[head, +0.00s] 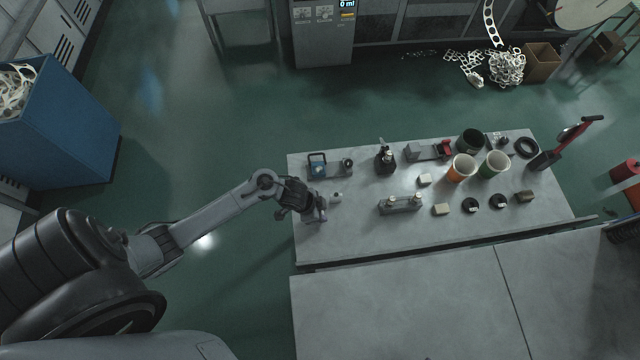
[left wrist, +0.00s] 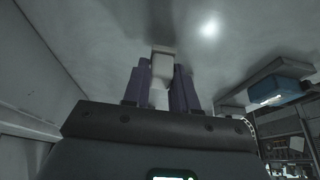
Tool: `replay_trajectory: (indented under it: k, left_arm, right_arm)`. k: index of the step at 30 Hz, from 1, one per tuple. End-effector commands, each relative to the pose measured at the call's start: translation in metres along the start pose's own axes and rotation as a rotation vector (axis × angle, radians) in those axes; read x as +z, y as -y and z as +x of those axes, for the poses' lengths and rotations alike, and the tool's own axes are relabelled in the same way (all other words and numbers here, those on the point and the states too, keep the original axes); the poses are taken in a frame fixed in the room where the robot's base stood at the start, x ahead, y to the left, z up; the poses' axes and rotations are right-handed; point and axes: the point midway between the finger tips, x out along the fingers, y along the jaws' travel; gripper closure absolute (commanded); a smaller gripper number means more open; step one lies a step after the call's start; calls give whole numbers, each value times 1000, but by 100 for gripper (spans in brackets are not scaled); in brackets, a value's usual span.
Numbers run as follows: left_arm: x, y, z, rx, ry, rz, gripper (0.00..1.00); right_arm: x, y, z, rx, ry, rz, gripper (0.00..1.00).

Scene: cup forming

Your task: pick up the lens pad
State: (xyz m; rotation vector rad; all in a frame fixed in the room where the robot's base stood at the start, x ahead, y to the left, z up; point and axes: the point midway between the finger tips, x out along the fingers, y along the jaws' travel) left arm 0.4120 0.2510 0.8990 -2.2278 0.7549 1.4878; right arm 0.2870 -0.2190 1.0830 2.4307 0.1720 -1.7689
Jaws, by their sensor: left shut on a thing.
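My left gripper (head: 322,203) is over the left end of the grey table. In the left wrist view its two dark fingers (left wrist: 160,88) are shut on a small pale piece (left wrist: 161,60), which looks to be the lens pad. It has a blocky end and a rounder part between the fingers. In the head view the pale piece (head: 337,197) shows just right of the fingers. I cannot tell whether it touches the table. My right gripper is in neither view.
A dark microscope-like tool (head: 385,158), a grey fixture (head: 400,204), pale blocks (head: 441,209) and large cups (head: 461,168) stand to the right. The table's front left is clear.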

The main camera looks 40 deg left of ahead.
Motion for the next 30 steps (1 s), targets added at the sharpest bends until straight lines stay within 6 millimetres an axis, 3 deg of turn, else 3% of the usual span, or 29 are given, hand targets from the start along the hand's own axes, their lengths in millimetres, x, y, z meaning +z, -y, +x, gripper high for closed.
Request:
replay_trajectory:
  k: [5, 18, 30]
  left_arm:
    - [-13, 0, -29, -2, -3, 4, 100]
    - [-82, -67, -54, 2, -4, 1, 100]
    - [-105, -90, -62, 0, 0, 1, 100]
  right_arm:
    - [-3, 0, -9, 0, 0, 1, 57]
    - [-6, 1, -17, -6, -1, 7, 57]
    - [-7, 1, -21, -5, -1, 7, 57]
